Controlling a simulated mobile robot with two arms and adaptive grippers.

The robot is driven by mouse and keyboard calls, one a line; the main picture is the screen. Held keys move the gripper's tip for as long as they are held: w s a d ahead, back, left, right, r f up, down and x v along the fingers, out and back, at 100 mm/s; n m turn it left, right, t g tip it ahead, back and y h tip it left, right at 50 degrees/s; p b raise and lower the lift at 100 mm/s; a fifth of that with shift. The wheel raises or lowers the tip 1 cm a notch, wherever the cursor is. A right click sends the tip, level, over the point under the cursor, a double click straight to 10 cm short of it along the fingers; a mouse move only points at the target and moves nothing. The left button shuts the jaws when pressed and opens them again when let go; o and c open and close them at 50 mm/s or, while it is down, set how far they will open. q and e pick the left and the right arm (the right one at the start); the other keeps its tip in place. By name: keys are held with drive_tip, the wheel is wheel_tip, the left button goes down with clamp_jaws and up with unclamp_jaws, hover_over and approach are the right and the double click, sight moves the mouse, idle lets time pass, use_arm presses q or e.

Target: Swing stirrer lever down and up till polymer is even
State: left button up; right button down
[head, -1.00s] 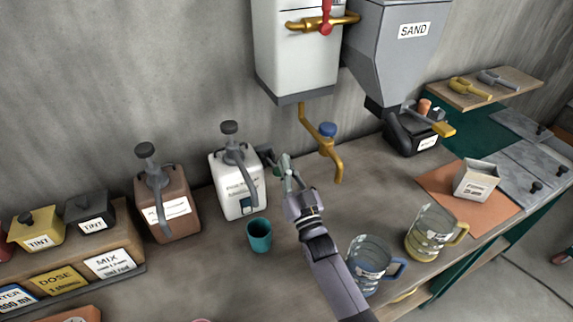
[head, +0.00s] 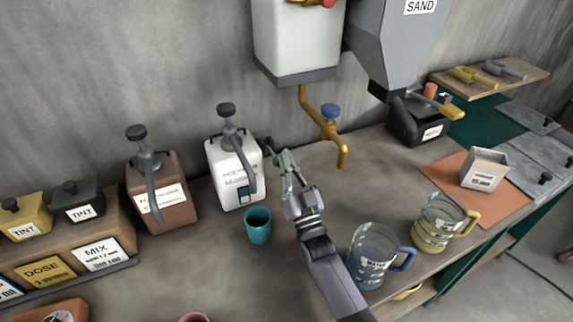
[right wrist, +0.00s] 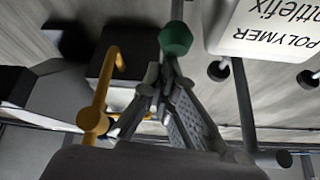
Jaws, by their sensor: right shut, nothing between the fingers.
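The white polymer jug (head: 233,175) stands on the bench with a dark-knobbed pump on top. A dark stirrer fitting (head: 265,141) juts from its right side. My right gripper (head: 284,158) is shut at that side, close to the fitting; contact cannot be told in the head view. In the right wrist view, the shut fingertips (right wrist: 163,82) are just below a green knob (right wrist: 175,39) on a grey rod, with nothing between them. The jug shows there upside down, its POLYMER label (right wrist: 288,38) readable. The polymer inside is hidden. My left gripper is out of view.
A teal cup (head: 258,226) stands in front of the jug. A brown pump jug (head: 162,190) is to its left. A brass tap (head: 331,125) hangs to the right of the gripper. Two clear jugs (head: 372,257) (head: 438,224) stand near the front edge.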

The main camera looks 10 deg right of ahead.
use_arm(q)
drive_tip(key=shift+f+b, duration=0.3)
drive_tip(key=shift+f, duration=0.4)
use_arm(e)
drive_tip(key=shift+s+f, duration=0.2)
drive_tip(key=shift+f, duration=0.5)
